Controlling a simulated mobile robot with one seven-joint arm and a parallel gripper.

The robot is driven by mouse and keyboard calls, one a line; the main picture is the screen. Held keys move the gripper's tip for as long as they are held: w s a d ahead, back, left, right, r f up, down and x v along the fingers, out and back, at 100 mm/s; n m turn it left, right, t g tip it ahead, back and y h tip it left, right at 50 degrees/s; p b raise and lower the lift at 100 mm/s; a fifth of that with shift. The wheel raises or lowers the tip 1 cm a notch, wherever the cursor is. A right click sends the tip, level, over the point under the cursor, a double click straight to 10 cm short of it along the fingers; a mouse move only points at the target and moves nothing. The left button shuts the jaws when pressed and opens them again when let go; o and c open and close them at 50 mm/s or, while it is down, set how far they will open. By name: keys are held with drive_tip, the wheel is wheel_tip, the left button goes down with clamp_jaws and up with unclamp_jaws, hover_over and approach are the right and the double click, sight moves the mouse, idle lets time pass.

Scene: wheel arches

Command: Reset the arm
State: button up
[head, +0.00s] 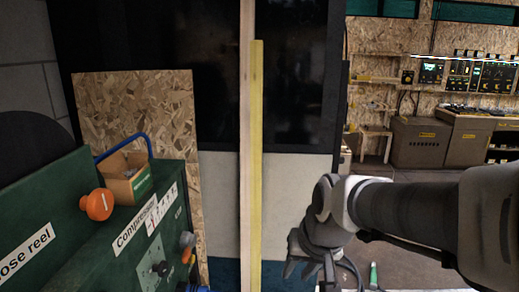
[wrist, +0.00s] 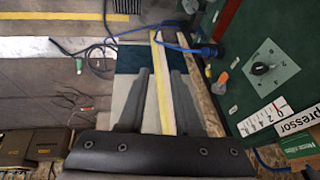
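My arm reaches in from the right side of the head view, bent down at the wrist. My gripper (head: 310,270) hangs low, right of the yellow strip, with its fingers near the bottom edge. In the wrist view my gripper (wrist: 160,72) shows two dark fingers standing well apart. The gap between them holds nothing that I can see. Behind the gap lie a pale panel and the yellow strip (wrist: 163,95), which also stands upright in the head view (head: 256,150).
A green compressor panel (head: 150,235) with an orange knob (head: 98,204) and a cardboard box (head: 126,178) stands at the left. A chipboard sheet (head: 140,105) leans behind it. Brown cabinets (head: 420,142) stand far right. A blue hose (wrist: 110,38) lies beyond my fingers.

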drive_tip(key=s+d+r+t+h, duration=0.1)
drive_tip(key=s+d+r, duration=0.15)
drive_tip(key=s, duration=0.35)
drive_tip(key=s+d+r+h, duration=0.1)
drive_tip(key=s+d+r, duration=0.1)
drive_tip(key=s+d, duration=0.25)
wheel_tip(320, 180, up, 14)
drive_tip(key=s+p, duration=0.1)
drive_tip(key=p, duration=1.3)
drive_tip(key=shift+s+a+n+p, duration=0.15)
drive_tip(key=shift+s+n+p, duration=0.05)
drive_tip(key=shift+n+p, duration=0.1)
drive_tip(key=shift+a, duration=0.1)
